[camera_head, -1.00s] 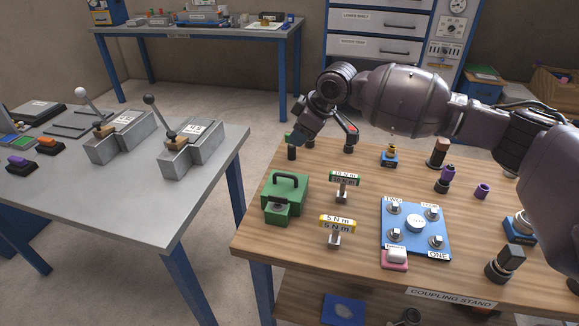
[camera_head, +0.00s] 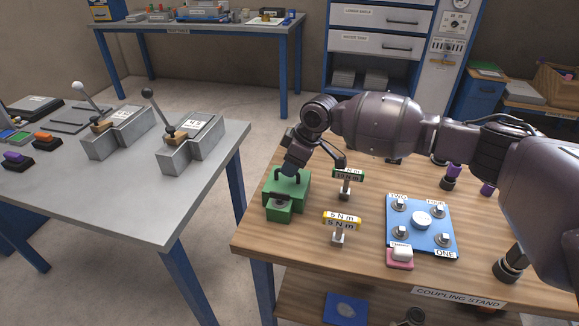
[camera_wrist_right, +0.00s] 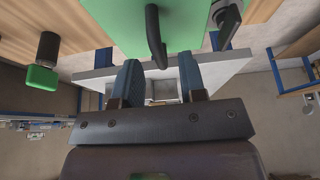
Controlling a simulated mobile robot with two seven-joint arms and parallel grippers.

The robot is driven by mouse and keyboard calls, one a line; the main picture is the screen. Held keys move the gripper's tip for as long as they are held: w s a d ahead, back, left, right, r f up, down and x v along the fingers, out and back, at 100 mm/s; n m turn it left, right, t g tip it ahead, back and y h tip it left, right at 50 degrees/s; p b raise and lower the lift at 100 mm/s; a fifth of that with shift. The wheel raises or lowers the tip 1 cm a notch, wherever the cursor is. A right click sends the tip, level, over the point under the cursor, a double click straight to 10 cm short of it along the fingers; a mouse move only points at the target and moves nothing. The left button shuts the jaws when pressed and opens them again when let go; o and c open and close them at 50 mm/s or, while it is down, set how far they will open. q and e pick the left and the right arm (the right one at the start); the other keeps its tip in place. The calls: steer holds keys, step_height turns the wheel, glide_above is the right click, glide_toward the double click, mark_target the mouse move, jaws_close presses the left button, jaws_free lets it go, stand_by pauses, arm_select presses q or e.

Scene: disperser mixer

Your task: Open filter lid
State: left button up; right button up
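The green filter box (camera_head: 278,207) stands near the left edge of the wooden table, with its dark arched handle on top. My right gripper (camera_head: 291,168) is just above the box, close to the handle and partly covering it. In the right wrist view, the green lid (camera_wrist_right: 195,22) fills the top, and the dark handle (camera_wrist_right: 154,38) stands out from it. The two blue fingers of my right gripper (camera_wrist_right: 158,80) are apart, with the handle lined up with the gap between them. Nothing is clearly held. My left gripper is out of view.
Two torque tool stands, the green-labelled (camera_head: 346,184) and yellow-labelled (camera_head: 339,238), are right of the box. A blue plate (camera_head: 422,250) with several knobs lies farther right. The grey lever table (camera_head: 150,205) is at the left, across a gap.

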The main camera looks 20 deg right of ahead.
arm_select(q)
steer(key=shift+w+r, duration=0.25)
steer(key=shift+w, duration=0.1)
arm_select(e)
steer(key=shift+w+a+f, duration=0.1)
steer(key=shift+a+f, duration=0.05)
steer(key=shift+f, duration=0.3)
steer(key=c, duration=0.6)
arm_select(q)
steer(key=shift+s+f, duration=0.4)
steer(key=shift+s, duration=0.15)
arm_select(e)
jaws_close()
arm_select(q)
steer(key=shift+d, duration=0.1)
